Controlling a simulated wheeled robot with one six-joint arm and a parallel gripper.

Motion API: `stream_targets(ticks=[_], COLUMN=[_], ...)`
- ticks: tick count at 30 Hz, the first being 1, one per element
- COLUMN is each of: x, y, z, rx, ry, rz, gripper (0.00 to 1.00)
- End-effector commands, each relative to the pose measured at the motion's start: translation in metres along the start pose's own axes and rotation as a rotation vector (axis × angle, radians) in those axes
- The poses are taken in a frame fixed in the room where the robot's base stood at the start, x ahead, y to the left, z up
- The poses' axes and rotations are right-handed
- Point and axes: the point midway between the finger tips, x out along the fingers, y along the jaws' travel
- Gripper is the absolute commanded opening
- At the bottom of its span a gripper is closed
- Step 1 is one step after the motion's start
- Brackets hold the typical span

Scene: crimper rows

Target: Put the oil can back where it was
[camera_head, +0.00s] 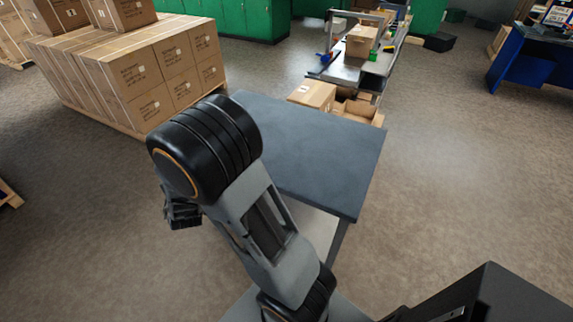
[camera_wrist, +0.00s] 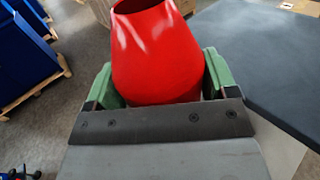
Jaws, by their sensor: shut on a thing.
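A red, tapering object, which I take to be the oil can (camera_wrist: 160,50), fills the upper middle of the wrist view. My gripper (camera_wrist: 160,85) is shut on it, with a green finger pad on each side of its wide part. Its far end runs up to the top edge of the wrist view. A dark grey table top (camera_head: 320,150) is bare in the head view. It also shows to the right of the can in the wrist view (camera_wrist: 260,55).
Stacked cardboard boxes (camera_head: 140,80) stand on a pallet at the upper left. A workbench (camera_head: 345,68) with small items and open cartons stands behind the table. A blue bench (camera_head: 525,65) is at the upper right. The floor right of the table is clear.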

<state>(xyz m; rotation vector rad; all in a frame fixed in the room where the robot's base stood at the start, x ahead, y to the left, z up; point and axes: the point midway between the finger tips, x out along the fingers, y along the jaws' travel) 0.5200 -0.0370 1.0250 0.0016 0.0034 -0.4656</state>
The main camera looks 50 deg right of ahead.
Motion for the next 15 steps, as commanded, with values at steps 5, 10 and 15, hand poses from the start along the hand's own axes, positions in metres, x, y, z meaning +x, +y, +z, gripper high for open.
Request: stream_targets(ticks=[5, 10, 15], x=[0.031, 0.048, 0.052], y=[-0.048, -0.099, -0.146], z=[-0.016, -0.017, -0.019], rx=[0.01, 0.011, 0.01], ry=[-0.008, -0.007, -0.007], rz=[-0.229, -0.444, -0.623], gripper=[0.49, 0.49, 0.49])
